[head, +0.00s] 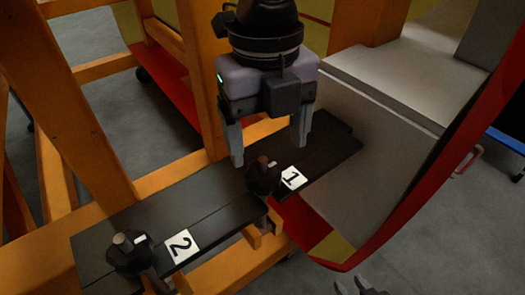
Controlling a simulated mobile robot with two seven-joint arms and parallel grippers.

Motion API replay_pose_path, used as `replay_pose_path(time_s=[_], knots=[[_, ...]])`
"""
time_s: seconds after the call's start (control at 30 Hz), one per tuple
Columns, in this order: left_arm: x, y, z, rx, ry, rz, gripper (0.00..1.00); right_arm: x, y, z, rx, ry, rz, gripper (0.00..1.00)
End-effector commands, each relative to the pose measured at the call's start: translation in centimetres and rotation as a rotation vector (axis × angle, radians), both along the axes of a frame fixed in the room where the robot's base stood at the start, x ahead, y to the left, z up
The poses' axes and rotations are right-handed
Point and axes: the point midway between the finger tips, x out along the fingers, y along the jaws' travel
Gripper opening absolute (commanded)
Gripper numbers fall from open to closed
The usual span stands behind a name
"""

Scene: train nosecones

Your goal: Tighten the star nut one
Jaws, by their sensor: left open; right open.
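Star nut one (262,178) is a dark knob on the black plate (205,200), beside a white label marked 1 (293,178). My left gripper (267,152) points down over it, open, with one finger on either side and slightly above it in the picture. I cannot tell how far above the nut the fingertips are, and no contact is clear. My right gripper (352,284) shows only in part at the bottom edge, its fingertips apart, away from the nut.
A second star nut (130,255) stands by a label marked 2 (181,246) at the plate's left end. Orange frame beams (92,115) rise on the left. A red-edged train nosecone panel (385,150) fills the right. Grey floor shows at the lower right.

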Motion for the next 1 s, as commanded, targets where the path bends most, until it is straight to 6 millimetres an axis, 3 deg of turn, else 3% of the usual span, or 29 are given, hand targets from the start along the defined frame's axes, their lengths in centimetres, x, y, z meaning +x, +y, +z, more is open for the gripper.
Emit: replay_pose_path(time_s=[0.17,0.6,0.93,1.0], knots=[[0.6,0.7,-0.4,0.033,-0.031,0.027,0.80,0.0,0.0,0.1,0.000,0.000,0.000,0.43],[0.6,0.7,-6.2,0.028,-0.028,0.025,0.80,0.0,0.0,1.0,0.000,0.001,0.000,0.43],[0.5,0.7,-6.7,0.027,-0.028,0.024,0.80,0.0,0.0,1.0,0.000,0.001,0.000,0.43],[0.5,0.7,-6.7,0.027,-0.028,0.024,0.57,0.0,0.0,1.0,0.000,0.001,0.000,0.43]])
